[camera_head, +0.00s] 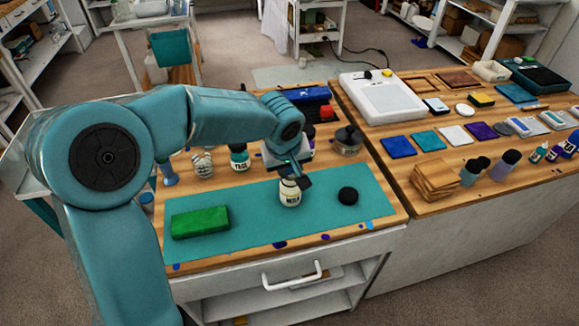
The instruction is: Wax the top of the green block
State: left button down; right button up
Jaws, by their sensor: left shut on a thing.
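The green block (200,222) lies on the left part of the teal mat (248,222) on the wooden bench. My left gripper (290,177) reaches down over the mat, right of the block. It is shut on a small white labelled jar (290,194), which is upright; I cannot tell whether its base touches the mat. A round black piece (348,195), like a lid, lies on the mat right of the jar. The gripper hides the top of the jar. My right gripper is not in view.
Behind the mat stand a dark-capped bottle (239,157), a dark-topped jar (348,140) and a red item (326,113). A second bench at right holds coloured tiles (397,147), a wood stack (435,181) and several bottles. The mat's front strip is clear.

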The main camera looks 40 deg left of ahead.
pick_arm(q)
jog(key=shift+s+f+b, duration=0.1)
jog(key=shift+f+b, duration=0.15)
jog(key=shift+b, duration=0.1)
dwell(1.1)
jog(key=shift+r, duration=0.15)
jog(key=shift+r+p, duration=0.55)
jog(key=shift+r, duration=0.05)
notch_tip(320, 180, up, 3)
jog(key=shift+f+p, duration=0.2)
jog(key=shift+p, duration=0.55)
jog(key=shift+w+r+p, duration=0.2)
jog(key=shift+r+p, duration=0.5)
jog(key=shift+r, duration=0.4)
jog(key=shift+s+r+p, duration=0.1)
jog(key=shift+r+p, duration=0.2)
jog(key=shift+r, duration=0.25)
